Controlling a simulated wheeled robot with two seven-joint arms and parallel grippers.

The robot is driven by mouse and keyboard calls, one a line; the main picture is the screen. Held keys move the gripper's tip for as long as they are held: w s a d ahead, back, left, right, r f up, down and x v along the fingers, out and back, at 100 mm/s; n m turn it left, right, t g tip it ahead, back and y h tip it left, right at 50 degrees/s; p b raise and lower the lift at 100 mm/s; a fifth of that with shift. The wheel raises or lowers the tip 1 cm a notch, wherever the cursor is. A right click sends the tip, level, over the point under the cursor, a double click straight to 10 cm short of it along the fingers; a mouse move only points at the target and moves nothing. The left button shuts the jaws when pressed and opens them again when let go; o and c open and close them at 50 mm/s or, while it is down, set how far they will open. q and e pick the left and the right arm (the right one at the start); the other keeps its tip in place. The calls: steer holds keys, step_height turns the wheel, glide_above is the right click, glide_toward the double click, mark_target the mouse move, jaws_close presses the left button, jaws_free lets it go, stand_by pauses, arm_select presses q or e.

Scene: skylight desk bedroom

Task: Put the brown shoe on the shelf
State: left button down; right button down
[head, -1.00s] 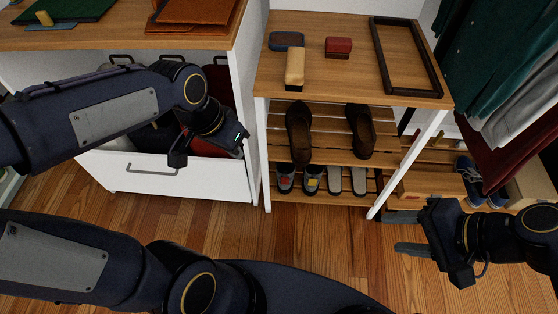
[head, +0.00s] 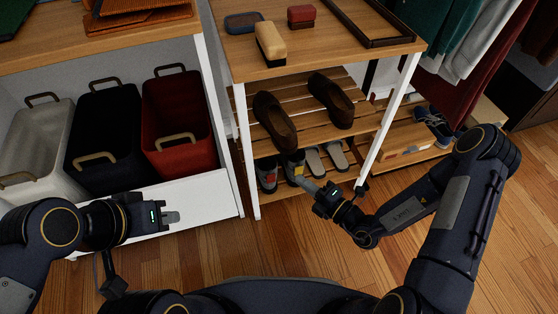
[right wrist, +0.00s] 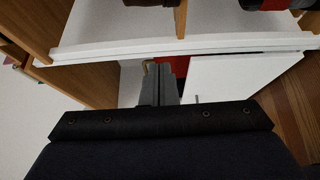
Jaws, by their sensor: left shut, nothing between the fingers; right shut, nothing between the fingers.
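Two brown shoes (head: 273,121) (head: 332,99) rest side by side on the upper slatted shelf (head: 300,135) of the rack, under its wooden top. My right gripper (head: 304,184) is shut and empty, in front of the lower slatted shelf, near the slippers and below the shoes. Its closed fingers (right wrist: 163,84) also show in the right wrist view. My left gripper (head: 176,216) is shut and empty, in front of the white drawer front at left. Neither gripper touches a brown shoe.
Patterned slippers (head: 294,166) and grey slippers (head: 336,155) sit on the lower shelf. A brush (head: 270,43) and red box (head: 301,16) lie on the rack top. White legs (head: 388,125) frame the rack. Bins (head: 180,122) stand left.

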mark_target(296, 146)
steer(key=w+a+b, duration=0.4)
steer(key=w+a, duration=0.1)
steer(key=w, duration=0.5)
steer(key=shift+a+f+b, duration=0.15)
steer(key=shift+a+b, duration=0.15)
steer(key=shift+b, duration=0.05)
steer(key=shift+w, duration=0.1)
steer(key=w+d+p, duration=0.1)
steer(key=w, duration=0.1)
steer(key=w+d+p, duration=0.1)
steer(key=shift+w, duration=0.35)
steer(key=shift+w+d, duration=0.2)
steer(key=shift+w, duration=0.1)
steer(key=shift+s, duration=0.1)
